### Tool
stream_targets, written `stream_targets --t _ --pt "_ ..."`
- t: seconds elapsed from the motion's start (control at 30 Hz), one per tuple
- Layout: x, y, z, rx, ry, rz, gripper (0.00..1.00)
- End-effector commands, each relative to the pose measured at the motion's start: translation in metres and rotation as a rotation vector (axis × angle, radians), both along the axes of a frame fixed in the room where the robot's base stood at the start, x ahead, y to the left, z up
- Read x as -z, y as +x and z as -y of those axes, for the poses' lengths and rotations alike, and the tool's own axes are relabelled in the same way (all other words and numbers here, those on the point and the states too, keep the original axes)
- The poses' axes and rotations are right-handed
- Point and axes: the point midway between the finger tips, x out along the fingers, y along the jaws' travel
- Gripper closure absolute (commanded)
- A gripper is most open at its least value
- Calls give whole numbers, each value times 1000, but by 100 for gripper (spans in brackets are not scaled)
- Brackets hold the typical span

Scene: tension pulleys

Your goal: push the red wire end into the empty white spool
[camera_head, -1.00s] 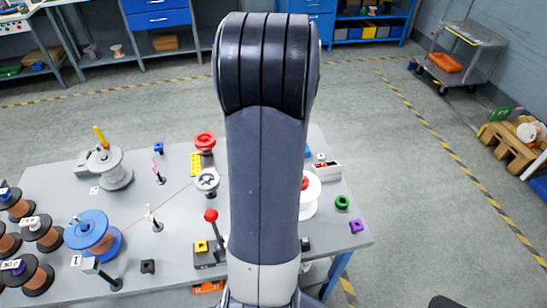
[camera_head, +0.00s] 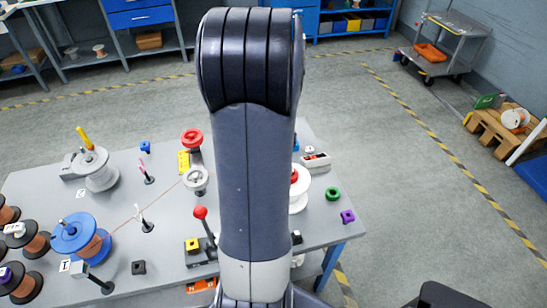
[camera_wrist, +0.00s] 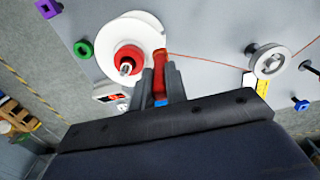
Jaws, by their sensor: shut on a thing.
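The white spool (camera_wrist: 137,25) with a red hub (camera_wrist: 128,59) stands on the grey table, seen from above in the wrist view. In the head view the white spool (camera_head: 301,198) is partly hidden behind my arm. My gripper (camera_wrist: 160,78) is shut on the red wire end (camera_wrist: 159,63), a red piece with a blue part between the fingers. It is close beside the spool's rim; I cannot tell if it touches. A thin red wire (camera_wrist: 205,56) runs from it to a grey pulley (camera_wrist: 268,60). The gripper is hidden in the head view.
A blue spool (camera_head: 78,232) and a red-knobbed lever (camera_head: 200,213) stand on the table. A green ring (camera_head: 333,194) and a purple block (camera_head: 347,216) lie right of the white spool. Open floor lies right of the table.

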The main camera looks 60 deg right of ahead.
Motion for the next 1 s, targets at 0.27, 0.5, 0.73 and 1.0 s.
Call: stream_targets --t 0.27,0.5,0.73,1.0 --pt "2 0 0 0 0 0 100" --pt "2 0 0 0 0 0 100" --pt "5 0 0 0 0 0 100" --pt "10 0 0 0 -1 1 100"
